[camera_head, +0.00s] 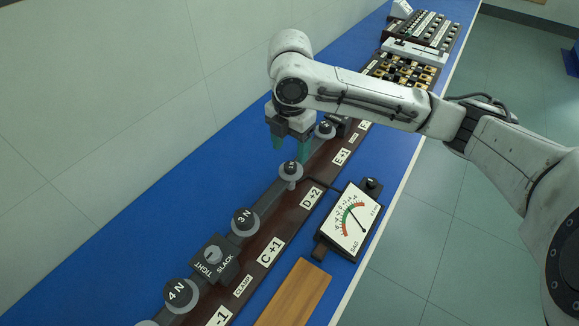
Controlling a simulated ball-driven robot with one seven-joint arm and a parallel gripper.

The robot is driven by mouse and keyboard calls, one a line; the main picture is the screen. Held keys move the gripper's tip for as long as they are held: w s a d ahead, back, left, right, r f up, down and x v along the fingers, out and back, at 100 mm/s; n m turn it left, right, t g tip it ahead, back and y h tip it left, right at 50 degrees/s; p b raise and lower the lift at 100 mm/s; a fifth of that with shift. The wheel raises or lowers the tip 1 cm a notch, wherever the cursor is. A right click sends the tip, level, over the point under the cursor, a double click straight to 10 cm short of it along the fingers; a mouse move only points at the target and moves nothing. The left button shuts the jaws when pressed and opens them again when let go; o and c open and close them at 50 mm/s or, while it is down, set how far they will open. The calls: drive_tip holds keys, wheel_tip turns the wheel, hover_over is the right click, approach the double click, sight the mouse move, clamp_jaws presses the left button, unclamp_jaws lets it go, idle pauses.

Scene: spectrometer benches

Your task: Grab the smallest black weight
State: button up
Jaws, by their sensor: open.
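Several black round weights sit on grey bases in a row along a dark rail. One marked 4 N (177,292) is nearest, then one marked 3 N (244,218). Beyond it, by the D+2 label, a smaller black one (290,168) sits on a narrow grey stem; its mark is too small to read. Another (325,128) is farther back, by E+1. The one by D+2 looks smallest. My gripper (290,147) is open and points down with teal fingertips, just above and behind that small weight in the picture. Nothing shows between the fingers.
A TIGHT/SLACK clamp block (213,259) stands between the 4 N and 3 N weights. A dial meter (351,220) and wooden board (294,295) lie right of the rail. Panels with rows of knobs (424,31) stand at the far end. The blue bench left of the rail is clear.

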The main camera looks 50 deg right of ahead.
sight(290, 165)
drive_tip(key=shift+d+f+p, duration=0.15)
drive_tip(key=shift+f+p, duration=0.4)
drive_tip(key=shift+f, duration=2.3)
drive_tip(key=shift+c, duration=0.4)
drive_tip(key=c, duration=1.1)
drive_tip(key=shift+w+r, duration=0.1)
drive_tip(key=shift+r, duration=0.05)
drive_tip(key=shift+r, duration=0.55)
drive_tip(key=s+a+r+p, duration=0.3)
drive_tip(key=s+r+p, duration=0.3)
drive_tip(key=s+r, duration=0.5)
drive_tip(key=s, duration=0.2)
drive_tip(key=shift+s+r, duration=0.3)
drive_tip(key=shift+r, duration=0.1)
